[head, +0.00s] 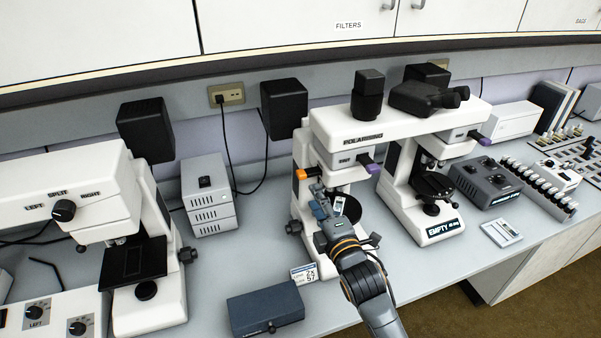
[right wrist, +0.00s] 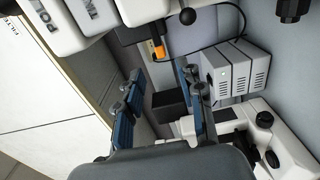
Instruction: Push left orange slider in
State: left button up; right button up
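The left orange slider (head: 301,174) sticks out from the left side of the white head of the polarising microscope (head: 340,128). It also shows in the right wrist view (right wrist: 159,50), beyond my fingertips and between their lines. My right gripper (head: 319,201) is just below and right of the slider in the head view. In the right wrist view its two blue fingers (right wrist: 160,75) stand apart with nothing between them. I cannot tell whether a finger touches the slider. My left gripper is not in view.
A purple slider (head: 368,163) sits on the same microscope's right side. A second microscope (head: 432,215) stands close on the right. A dark blue box (head: 265,309) lies in front, and a grey power unit (head: 208,194) stands behind left. Bench between the left microscope and the box is clear.

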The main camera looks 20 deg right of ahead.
aim_at(303, 178)
jog(key=w+p, duration=0.1)
jog(key=w, duration=0.4)
jog(key=w+p, duration=0.1)
jog(key=w, duration=0.3)
jog(key=shift+w+a, duration=0.2)
jog(key=shift+w, duration=0.6)
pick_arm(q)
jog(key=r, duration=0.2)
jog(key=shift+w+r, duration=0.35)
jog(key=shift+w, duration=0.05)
pick_arm(e)
grip_shut()
